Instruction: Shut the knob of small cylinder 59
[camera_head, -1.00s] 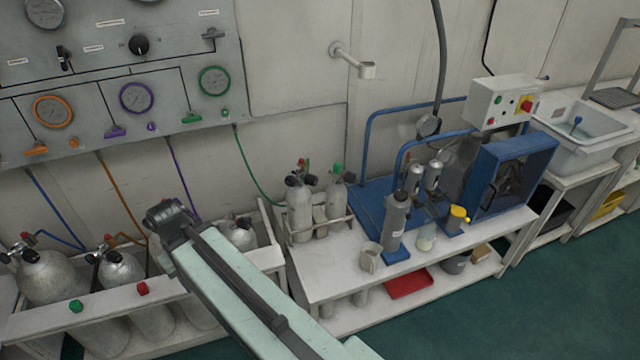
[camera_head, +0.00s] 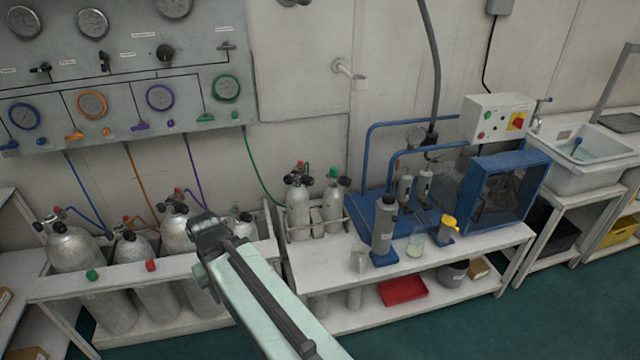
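Two small grey cylinders stand side by side in a low rack on the white bench. The left one (camera_head: 298,208) has a valve with black knobs and a red part on top, near the green hose. The right one (camera_head: 334,205) has a black knob and a green cap. No number is readable on either, so I cannot tell which is cylinder 59. My arm reaches up from the bottom of the picture. Its end, with my gripper (camera_head: 207,232), is left of the small cylinders and in front of the large ones. The fingers are too unclear to tell open from shut.
Large cylinders (camera_head: 72,248) stand in a white rack (camera_head: 170,272) on the left, below the gauge panel (camera_head: 120,70). Right of the small cylinders are a grey canister (camera_head: 384,225), a beaker (camera_head: 415,245) and a blue-framed compressor (camera_head: 505,190). A red tray (camera_head: 402,290) lies on the lower shelf.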

